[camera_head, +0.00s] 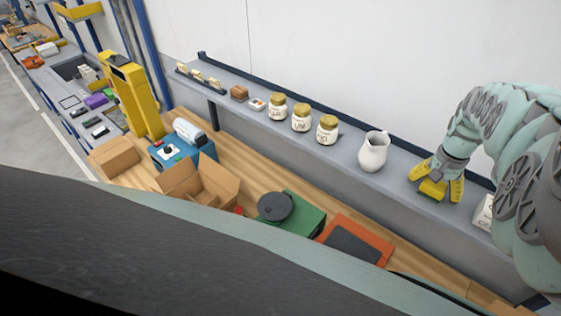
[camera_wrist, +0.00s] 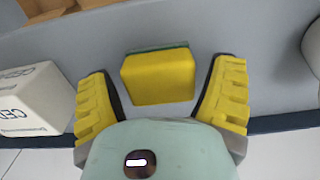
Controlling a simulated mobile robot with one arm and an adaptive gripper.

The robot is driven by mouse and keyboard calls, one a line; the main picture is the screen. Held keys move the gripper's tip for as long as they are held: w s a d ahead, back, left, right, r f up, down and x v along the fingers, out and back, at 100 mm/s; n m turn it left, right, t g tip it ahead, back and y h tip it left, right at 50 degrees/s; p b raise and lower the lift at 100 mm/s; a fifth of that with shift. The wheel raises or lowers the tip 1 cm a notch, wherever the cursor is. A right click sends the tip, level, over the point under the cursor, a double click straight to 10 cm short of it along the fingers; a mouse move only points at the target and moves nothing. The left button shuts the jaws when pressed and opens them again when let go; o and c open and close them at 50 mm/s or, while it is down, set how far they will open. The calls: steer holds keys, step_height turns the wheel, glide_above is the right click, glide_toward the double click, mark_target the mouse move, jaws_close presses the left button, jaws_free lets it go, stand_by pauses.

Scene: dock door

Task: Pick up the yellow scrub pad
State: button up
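The yellow scrub pad (camera_wrist: 158,78) has a dark green layer along its far edge and rests on the grey shelf (camera_wrist: 235,25). My gripper (camera_wrist: 163,95) is open, with one yellow finger on each side of the pad. There is a visible gap between each finger and the pad in the wrist view. In the head view my gripper (camera_head: 437,192) is low over the right part of the shelf. A yellow patch of the pad (camera_head: 432,188) shows between the fingers there, mostly hidden.
A white lettered box (camera_wrist: 35,102) stands left of my gripper in the wrist view. A white pitcher (camera_head: 373,152) stands beside it in the head view. Several lidded jars (camera_head: 301,118) stand farther along the shelf. A wooden bench with an open carton (camera_head: 198,184) lies below.

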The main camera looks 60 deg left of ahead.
steer(key=c, duration=0.7)
steer(key=shift+r, duration=0.2)
